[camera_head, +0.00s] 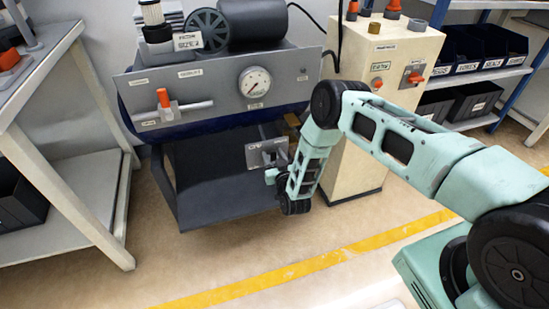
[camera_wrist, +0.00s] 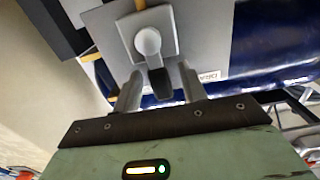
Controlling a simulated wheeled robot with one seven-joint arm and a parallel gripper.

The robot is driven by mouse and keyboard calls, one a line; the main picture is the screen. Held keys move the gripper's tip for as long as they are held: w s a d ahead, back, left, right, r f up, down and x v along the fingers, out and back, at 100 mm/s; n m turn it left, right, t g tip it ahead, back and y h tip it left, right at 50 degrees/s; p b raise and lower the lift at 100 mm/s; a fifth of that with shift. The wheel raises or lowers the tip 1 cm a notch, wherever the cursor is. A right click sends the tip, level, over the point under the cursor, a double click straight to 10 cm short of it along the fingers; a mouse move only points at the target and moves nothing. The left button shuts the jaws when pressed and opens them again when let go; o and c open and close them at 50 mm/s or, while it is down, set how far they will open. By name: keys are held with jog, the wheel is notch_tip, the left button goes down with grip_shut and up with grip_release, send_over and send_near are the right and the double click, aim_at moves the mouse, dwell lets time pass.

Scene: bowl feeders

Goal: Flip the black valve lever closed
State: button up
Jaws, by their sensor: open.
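The black valve lever (camera_wrist: 158,82) shows in the wrist view, sticking out below a round silver hub (camera_wrist: 148,42) on a light grey valve body. My gripper (camera_wrist: 161,78) is open, with one finger on each side of the lever's end. I cannot tell whether either finger touches it. In the head view my gripper (camera_head: 271,176) is at the small grey valve plate (camera_head: 262,153), low on the front of the compressor. The lever itself is too small or hidden to make out there.
The compressor's grey panel carries a gauge (camera_head: 255,82) and a separate red-orange handle (camera_head: 164,98) on a pipe. A beige cabinet (camera_head: 372,110) stands close on the right. A workbench (camera_head: 100,190) stands at the left. The floor in front is clear.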

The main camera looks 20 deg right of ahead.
jog(key=s+p, duration=1)
jog(key=s, duration=0.7)
jog(key=shift+s, duration=0.25)
jog(key=shift+w, duration=0.1)
